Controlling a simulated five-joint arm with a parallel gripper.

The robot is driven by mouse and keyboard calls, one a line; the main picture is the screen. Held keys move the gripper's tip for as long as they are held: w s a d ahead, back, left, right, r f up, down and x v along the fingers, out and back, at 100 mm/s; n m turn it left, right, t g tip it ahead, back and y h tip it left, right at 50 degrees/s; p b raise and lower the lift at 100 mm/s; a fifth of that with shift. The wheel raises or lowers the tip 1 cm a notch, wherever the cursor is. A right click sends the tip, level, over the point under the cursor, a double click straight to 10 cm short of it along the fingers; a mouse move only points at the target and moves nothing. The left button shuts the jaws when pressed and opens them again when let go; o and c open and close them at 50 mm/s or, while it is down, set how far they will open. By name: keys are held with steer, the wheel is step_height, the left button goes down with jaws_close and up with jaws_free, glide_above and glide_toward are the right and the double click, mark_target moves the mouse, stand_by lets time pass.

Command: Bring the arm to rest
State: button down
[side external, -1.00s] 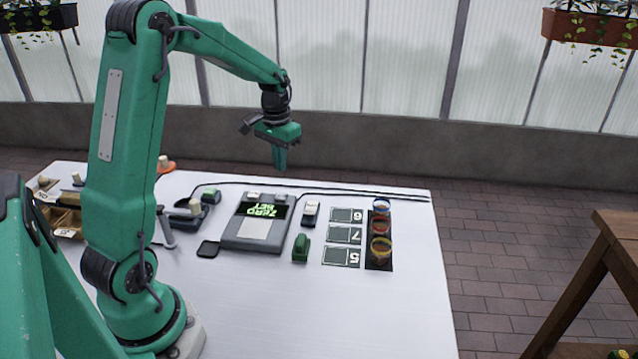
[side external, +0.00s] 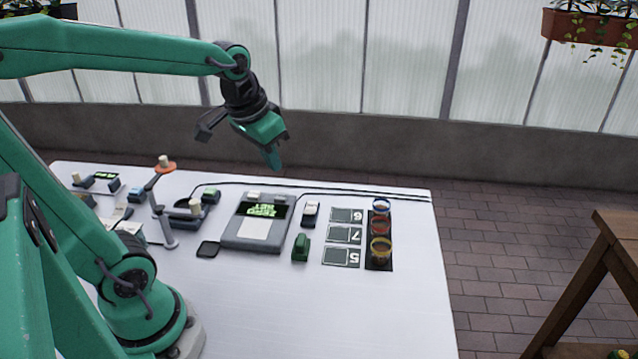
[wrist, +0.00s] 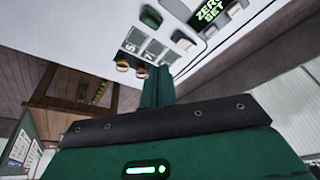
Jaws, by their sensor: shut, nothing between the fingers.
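My gripper (side external: 274,160) hangs in the air above the far part of the white table (side external: 400,320), tilted with its fingertips down and to the right. Its fingers are together and hold nothing. In the wrist view the gripper (wrist: 157,80) also shows shut, with the table tilted beyond it. My upper arm is folded back at left and my forearm stretches nearly level across the top of the side view.
On the table stand a grey device with a green display (side external: 258,222), a green block (side external: 301,248), number cards (side external: 343,235) and several coloured rings on a black strip (side external: 379,262). A stand with an orange disc (side external: 165,168) is at left. The front right tabletop is clear.

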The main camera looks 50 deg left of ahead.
steer(key=s+d+m+t, duration=0.1)
steer(key=s+d, duration=0.3)
steer(key=s, duration=0.3)
steer(key=shift+s+d+t+h, duration=0.25)
steer(key=shift+d+t+h, duration=0.05)
steer(key=shift+d+t, duration=0.1)
